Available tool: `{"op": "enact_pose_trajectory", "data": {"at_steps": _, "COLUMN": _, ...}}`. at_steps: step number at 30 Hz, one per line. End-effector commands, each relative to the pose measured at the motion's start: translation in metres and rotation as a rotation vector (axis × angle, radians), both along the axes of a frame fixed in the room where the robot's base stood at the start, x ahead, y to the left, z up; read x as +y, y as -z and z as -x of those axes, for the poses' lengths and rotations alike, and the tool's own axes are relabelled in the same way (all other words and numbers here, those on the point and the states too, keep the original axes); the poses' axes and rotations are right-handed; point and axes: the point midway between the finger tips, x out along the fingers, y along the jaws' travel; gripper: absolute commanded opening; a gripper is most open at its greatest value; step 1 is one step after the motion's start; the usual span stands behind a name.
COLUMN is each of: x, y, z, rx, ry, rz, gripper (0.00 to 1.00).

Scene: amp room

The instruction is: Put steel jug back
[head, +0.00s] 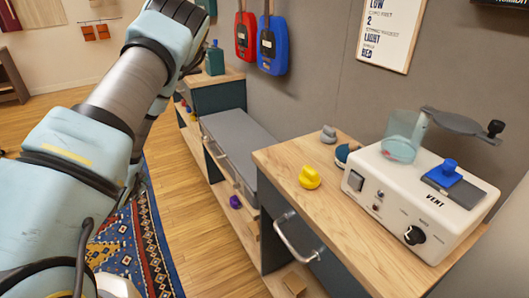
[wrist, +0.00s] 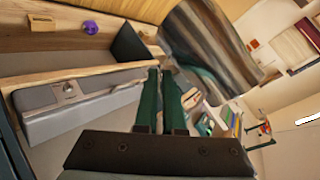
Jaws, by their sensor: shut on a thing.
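In the wrist view my gripper (wrist: 160,72) has its two green fingers close together, shut on the steel jug (wrist: 212,45). The jug is a large, shiny, rounded metal body with brownish reflections, just beyond the fingertips and to their right. It looks tilted in this view. The exact contact between fingers and jug is hard to make out. In the head view my arm rises along the left side and out of the top of the frame; neither my gripper nor the jug can be made out there.
A wooden counter (head: 276,158) holds a white machine (head: 420,200), a yellow object (head: 309,177) and a small grey object (head: 328,134). A grey case (head: 238,140) lies beyond it, with a purple object (head: 235,201) below. A green bottle (head: 215,58) stands at the far counter.

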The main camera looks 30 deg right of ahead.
Motion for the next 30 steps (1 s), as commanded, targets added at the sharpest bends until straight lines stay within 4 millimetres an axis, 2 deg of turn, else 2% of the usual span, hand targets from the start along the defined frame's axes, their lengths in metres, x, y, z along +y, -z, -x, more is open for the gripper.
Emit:
{"op": "enact_pose_trajectory", "data": {"at_steps": 1, "x": -0.024, "y": -0.007, "z": 0.002, "rx": -0.004, "ry": 0.058, "rz": 0.007, "gripper": 0.0}}
{"op": "enact_pose_trajectory", "data": {"at_steps": 8, "x": -0.13, "y": -0.034, "z": 0.028, "rx": -0.007, "ry": 0.352, "rz": 0.015, "gripper": 0.0}}
{"op": "enact_pose_trajectory", "data": {"at_steps": 15, "x": -0.231, "y": -0.076, "z": 0.077, "rx": -0.006, "ry": 0.69, "rz": 0.021, "gripper": 0.0}}
{"op": "enact_pose_trajectory", "data": {"at_steps": 20, "x": -0.288, "y": -0.11, "z": 0.121, "rx": -0.004, "ry": 0.925, "rz": 0.026, "gripper": 0.0}}
{"op": "enact_pose_trajectory", "data": {"at_steps": 24, "x": -0.329, "y": -0.142, "z": 0.163, "rx": -0.002, "ry": 1.135, "rz": 0.03, "gripper": 0.0}}
{"op": "enact_pose_trajectory", "data": {"at_steps": 30, "x": -0.369, "y": -0.183, "z": 0.222, "rx": 0.007, "ry": 1.401, "rz": 0.032, "gripper": 0.0}}
